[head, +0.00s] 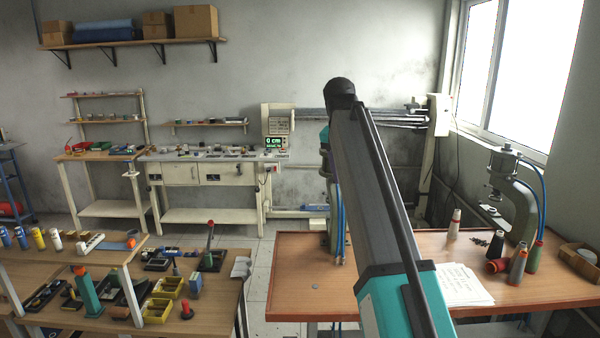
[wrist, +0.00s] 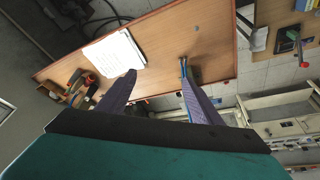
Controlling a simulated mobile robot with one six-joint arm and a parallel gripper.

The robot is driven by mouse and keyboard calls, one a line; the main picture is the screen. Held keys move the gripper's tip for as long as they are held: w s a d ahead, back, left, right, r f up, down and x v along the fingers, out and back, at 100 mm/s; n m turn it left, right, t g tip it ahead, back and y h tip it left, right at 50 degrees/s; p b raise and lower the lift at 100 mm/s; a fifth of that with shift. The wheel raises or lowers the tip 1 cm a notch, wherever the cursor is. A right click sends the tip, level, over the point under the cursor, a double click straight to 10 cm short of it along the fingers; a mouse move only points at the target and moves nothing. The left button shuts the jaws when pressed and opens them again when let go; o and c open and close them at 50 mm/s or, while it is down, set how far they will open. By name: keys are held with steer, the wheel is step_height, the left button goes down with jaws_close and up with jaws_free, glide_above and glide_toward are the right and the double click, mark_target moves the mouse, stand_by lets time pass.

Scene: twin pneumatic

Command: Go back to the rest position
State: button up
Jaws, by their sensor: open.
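My gripper (wrist: 158,76) shows in the wrist view with its two fingers spread apart and nothing between them. It is above the brown workbench (wrist: 215,45), apart from the things on it. In the head view my arm reaches up and away over the workbench (head: 300,270), and I cannot make out the gripper there. White paper sheets (head: 458,284) lie on the bench right of my arm; they also show in the wrist view (wrist: 115,52).
A grey-green press (head: 522,205) stands at the bench's right, near several cones and spools (head: 516,264) and a cardboard box (head: 580,260). A crowded tool table (head: 215,290) is at the left. Tiled floor (head: 258,262) lies between them. A window (head: 505,65) is at the right.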

steer(key=s+d+f+g+b, duration=0.2)
steer(key=s+f+g+b, duration=0.1)
steer(key=f, duration=2)
steer(key=s+d+f+g+b, duration=0.2)
steer(key=f, duration=2)
steer(key=s+f+n+g+b, duration=0.1)
steer(key=s+f+b, duration=0.1)
steer(key=s+f, duration=0.75)
steer(key=s+d+f+g+b, duration=0.15)
steer(key=s+f, duration=0.45)
steer(key=f, duration=0.7)
steer(key=s+f+n+g+b, duration=0.1)
steer(key=s+f+g, duration=0.1)
steer(key=s+f, duration=0.75)
steer(key=s+a+f+n+y+b, duration=0.1)
steer(key=s+f+n, duration=0.1)
steer(key=s+f, duration=0.5)
steer(key=s+a+f+n+y+b, duration=0.1)
steer(key=s+f, duration=0.6)
steer(key=s, duration=0.7)
steer(key=shift+a+n, duration=0.3)
steer(key=shift+n, duration=0.3)
steer(key=shift+t, duration=0.25)
